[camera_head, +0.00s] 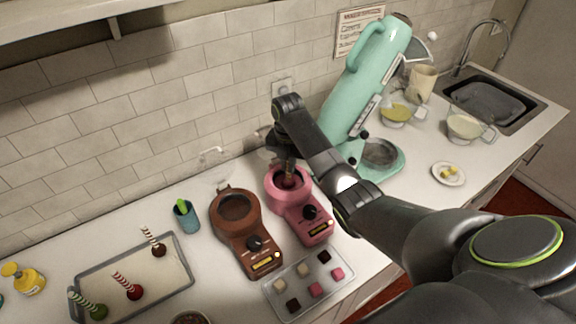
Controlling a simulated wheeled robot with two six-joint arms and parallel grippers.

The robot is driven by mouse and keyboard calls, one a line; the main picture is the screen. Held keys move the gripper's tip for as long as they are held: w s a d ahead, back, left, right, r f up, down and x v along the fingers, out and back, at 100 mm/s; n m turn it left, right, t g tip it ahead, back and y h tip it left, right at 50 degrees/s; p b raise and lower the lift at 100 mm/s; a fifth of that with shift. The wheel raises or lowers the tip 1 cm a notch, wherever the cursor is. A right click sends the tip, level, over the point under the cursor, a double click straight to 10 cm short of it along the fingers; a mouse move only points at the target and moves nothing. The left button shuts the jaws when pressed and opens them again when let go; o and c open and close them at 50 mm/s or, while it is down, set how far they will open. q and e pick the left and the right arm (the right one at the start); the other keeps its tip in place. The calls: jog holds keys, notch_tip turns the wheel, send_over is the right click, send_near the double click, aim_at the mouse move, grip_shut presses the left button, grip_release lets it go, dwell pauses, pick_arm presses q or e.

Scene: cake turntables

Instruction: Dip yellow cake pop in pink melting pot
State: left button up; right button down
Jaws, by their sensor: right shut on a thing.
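The pink melting pot (307,221) stands on the counter near the middle, with a round bowl at its back and a knob and lit display at its front. My right gripper (287,163) points down right over this bowl. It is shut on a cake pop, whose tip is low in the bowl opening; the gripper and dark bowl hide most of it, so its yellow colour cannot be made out. No yellow cake pop shows on the tray. My left gripper is not in view.
A brown melting pot (240,240) stands just left of the pink one. A tray (183,262) holds green, red and brown cake pops. A clear tray of small squares (285,312) lies in front. A mint stand mixer (365,75) stands close behind my right arm.

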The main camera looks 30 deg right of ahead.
jog(key=shift+r, duration=1.65)
